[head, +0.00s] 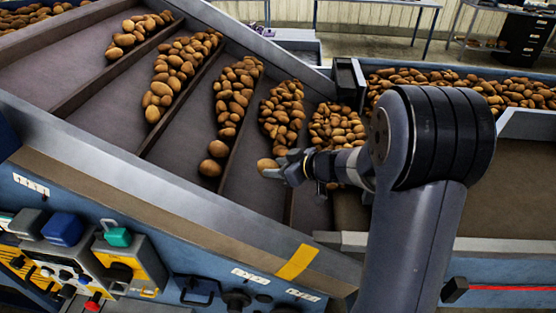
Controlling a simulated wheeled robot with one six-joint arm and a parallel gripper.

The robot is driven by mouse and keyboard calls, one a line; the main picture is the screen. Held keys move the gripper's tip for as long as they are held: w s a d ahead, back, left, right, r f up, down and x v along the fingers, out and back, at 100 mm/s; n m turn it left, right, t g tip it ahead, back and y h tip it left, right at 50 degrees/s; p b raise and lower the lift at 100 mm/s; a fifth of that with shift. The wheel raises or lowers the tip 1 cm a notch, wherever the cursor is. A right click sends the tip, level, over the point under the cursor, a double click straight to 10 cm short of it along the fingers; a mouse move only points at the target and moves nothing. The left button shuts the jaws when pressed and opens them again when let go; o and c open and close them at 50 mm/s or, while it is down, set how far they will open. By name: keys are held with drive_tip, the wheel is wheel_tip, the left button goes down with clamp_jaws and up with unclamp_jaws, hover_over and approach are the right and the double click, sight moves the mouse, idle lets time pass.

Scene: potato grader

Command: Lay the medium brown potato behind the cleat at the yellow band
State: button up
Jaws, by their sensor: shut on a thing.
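My gripper (271,169) is at the end of my arm, over the sloping grey belt. It is shut on a brown potato (265,163), which shows at the fingertips; the fingers hide part of it. The yellow band (297,262) is a short stripe across the near side rail of the belt. A dark cleat (290,208) runs across the belt and meets the near rail close to the yellow band. The held potato is over the lane left of this cleat, beyond the band. I cannot tell its height above the belt.
Potato heaps (283,112) lie between the cleats toward the far side. Two larger potatoes (217,149) lie nearer in the lane to the left. The belt (252,208) nearer than my gripper is bare. A control panel (85,255) stands at the lower left.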

drive_tip(key=shift+f+b, duration=2.65)
drive_tip(key=shift+f, duration=2.15)
drive_tip(key=o, duration=1.1)
drive_tip(key=shift+r, duration=0.1)
wheel_tip(320, 180, up, 10)
drive_tip(key=shift+f+p, duration=0.1)
drive_tip(key=shift+p, duration=0.85)
drive_tip(key=shift+f, duration=0.1)
